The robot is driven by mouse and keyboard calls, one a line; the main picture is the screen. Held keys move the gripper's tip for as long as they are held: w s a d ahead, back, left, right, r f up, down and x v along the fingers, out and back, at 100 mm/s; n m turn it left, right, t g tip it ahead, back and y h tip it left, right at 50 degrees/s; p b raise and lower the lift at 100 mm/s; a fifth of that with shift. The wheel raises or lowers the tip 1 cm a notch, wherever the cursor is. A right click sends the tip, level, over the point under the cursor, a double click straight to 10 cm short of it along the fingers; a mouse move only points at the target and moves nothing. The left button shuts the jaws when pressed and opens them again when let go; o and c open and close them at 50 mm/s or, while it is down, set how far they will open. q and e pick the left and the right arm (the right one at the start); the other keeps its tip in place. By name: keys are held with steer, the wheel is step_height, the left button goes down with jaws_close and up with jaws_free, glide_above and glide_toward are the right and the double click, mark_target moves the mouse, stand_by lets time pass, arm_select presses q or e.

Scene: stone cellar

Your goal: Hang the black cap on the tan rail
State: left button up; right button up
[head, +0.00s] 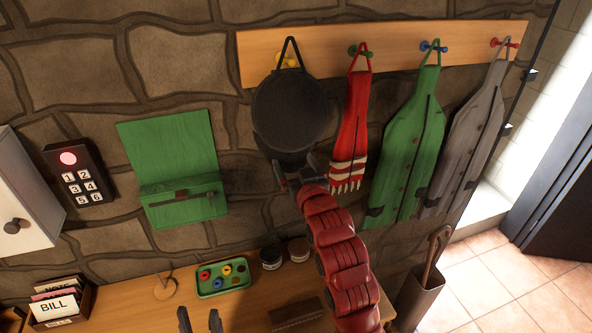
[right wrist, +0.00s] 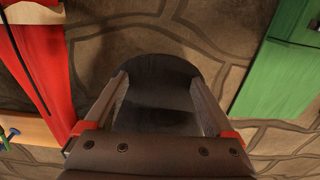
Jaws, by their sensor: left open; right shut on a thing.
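The black cap (head: 290,108) is in front of the stone wall below the left end of the tan rail (head: 330,42). Its strap loop stands upright and frames the yellow peg (head: 286,60); I cannot tell whether the loop is over the peg or only in front of it. My right gripper (head: 298,172) is shut on the cap's lower edge. The cap (right wrist: 160,80) also shows between the two fingers in the right wrist view. My left gripper (head: 200,319) is open and empty at the bottom edge of the head view.
A red scarf (head: 352,115), a green apron (head: 410,140) and a grey apron (head: 465,145) hang on pegs right of the cap. A green wall box (head: 170,150) and keypad (head: 78,172) are left. Below, a wooden bench (head: 120,300) carries a tray (head: 222,279) and jars.

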mark_target(294, 170)
steer(key=shift+w+a+f, duration=0.1)
steer(key=shift+w, duration=0.25)
steer(key=shift+w+a+f+b, duration=0.1)
steer(key=shift+w+f+b, duration=0.15)
steer(key=shift+b, duration=0.25)
steer(key=shift+w+f+b, duration=0.25)
steer(key=shift+f+b, duration=0.3)
steer(key=shift+f, duration=0.05)
steer(key=shift+w+a+f+b, duration=0.1)
steer(key=shift+f+b, duration=0.2)
steer(key=shift+b, duration=0.2)
steer(key=o, duration=1.1)
